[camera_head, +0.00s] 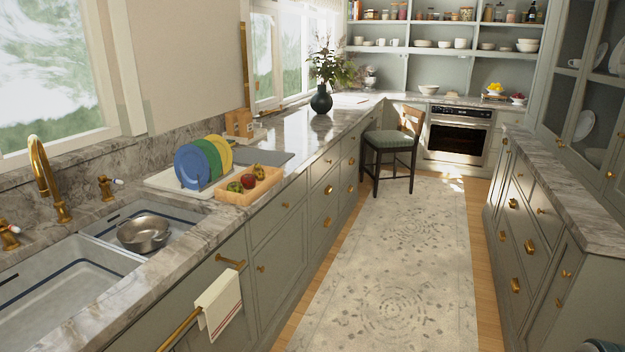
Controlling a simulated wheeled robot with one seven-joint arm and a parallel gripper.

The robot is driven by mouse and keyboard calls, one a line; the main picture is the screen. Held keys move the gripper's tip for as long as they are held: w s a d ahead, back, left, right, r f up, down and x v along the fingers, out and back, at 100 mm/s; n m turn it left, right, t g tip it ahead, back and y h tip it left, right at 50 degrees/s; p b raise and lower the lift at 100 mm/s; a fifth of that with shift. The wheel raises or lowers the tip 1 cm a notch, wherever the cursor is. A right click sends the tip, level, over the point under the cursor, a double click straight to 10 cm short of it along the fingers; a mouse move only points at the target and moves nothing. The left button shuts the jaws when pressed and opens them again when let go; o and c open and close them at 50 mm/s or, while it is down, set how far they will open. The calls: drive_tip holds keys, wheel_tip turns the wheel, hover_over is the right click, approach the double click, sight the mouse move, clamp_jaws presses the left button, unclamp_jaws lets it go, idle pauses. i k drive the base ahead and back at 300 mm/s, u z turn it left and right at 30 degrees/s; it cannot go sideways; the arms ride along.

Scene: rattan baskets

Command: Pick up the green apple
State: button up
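A light rattan basket (262,190) stands on the marble counter on the left, near the counter's front edge. Several small fruits lie in it. A greenish round fruit (234,187), which looks like the green apple, is at the basket's left end. A red fruit (248,181) lies beside it, and a yellow one (258,172) is farther right. The fruits are small here, so their exact kinds are hard to tell. My gripper is not in view.
A rack with blue, green and yellow plates (192,167) stands just behind the basket. A sink with a metal pan (143,234) is nearer on the left. A towel (220,304) hangs on the cabinet front. The rug-covered aisle (400,270) is clear; a chair (390,140) stands farther back.

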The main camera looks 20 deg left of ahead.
sight(234, 186)
drive_tip(key=u, duration=0.1)
drive_tip(key=i, duration=1.55)
drive_tip(key=u, duration=0.7)
drive_tip(key=i, duration=1.6)
drive_tip(key=u, duration=1.4)
drive_tip(key=i, duration=1.2)
drive_tip(key=u, duration=0.45)
